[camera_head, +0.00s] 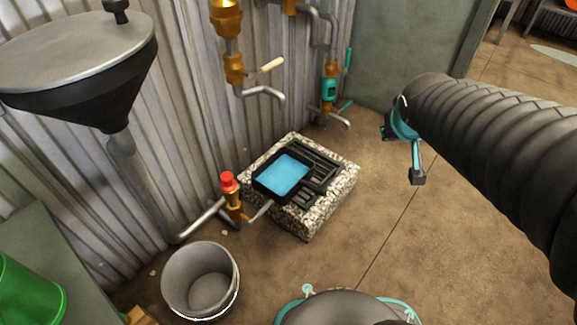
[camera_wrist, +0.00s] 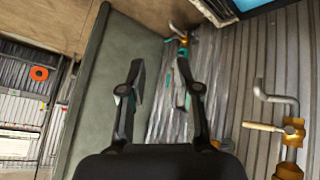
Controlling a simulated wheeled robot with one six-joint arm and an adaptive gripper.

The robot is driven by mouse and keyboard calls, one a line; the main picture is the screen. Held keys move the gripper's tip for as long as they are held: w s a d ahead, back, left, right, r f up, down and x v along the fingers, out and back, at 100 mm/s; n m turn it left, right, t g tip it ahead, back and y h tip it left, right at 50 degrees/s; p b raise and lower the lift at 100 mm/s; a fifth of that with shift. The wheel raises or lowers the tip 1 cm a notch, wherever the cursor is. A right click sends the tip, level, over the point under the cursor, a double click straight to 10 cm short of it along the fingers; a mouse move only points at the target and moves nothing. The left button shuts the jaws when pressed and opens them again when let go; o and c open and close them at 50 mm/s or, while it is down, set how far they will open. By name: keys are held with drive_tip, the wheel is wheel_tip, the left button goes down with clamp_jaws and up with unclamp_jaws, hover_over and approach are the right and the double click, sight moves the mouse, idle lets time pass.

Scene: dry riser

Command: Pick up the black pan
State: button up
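The black pan (camera_head: 262,184) is a square, dark-rimmed pan with bright blue inside. In the head view it sits on a speckled stone block (camera_head: 317,215), at the left of a black grate (camera_head: 318,165). A grey handle-like bar reaches from its near corner toward the lower left. My gripper (camera_head: 408,152) is up and to the right of the pan, well apart from it. In the wrist view my gripper (camera_wrist: 160,90) has its two fingers spread with nothing between them.
Brass taps (camera_head: 236,70) and pipes line the corrugated wall behind the block. A red-capped valve (camera_head: 229,184) stands close to the pan's left. A grey bucket (camera_head: 200,283) is at the front left, below a large funnel (camera_head: 80,85). The floor right of the block is clear.

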drive_tip(key=w+f+n+t+y+p, duration=0.1)
drive_tip(key=w+f+n, duration=0.1)
drive_tip(key=w+f, duration=0.35)
drive_tip(key=w+d+f+n+t+y, duration=0.1)
drive_tip(key=w+f+n, duration=0.1)
drive_tip(key=w, duration=0.7)
drive_tip(key=w+f+n+t+y+p, duration=0.1)
drive_tip(key=w+f, duration=0.3)
drive_tip(key=w, duration=0.3)
drive_tip(key=n+g+y+p, duration=0.2)
drive_tip(key=n+y, duration=0.2)
drive_tip(key=y, duration=0.6)
approach(304, 157)
drive_tip(key=b+x, duration=0.1)
drive_tip(key=x, duration=0.4)
drive_tip(key=shift+w, duration=0.3)
drive_tip(key=x, duration=0.2)
drive_tip(key=b+x, duration=0.1)
drive_tip(key=x, duration=0.1)
drive_tip(key=shift+s+f, duration=0.1)
drive_tip(key=shift+f, duration=0.15)
drive_tip(key=shift+w+a+f+g, duration=0.15)
drive_tip(key=shift+w+a+g, duration=0.2)
drive_tip(key=shift+a, duration=0.1)
clamp_jaws()
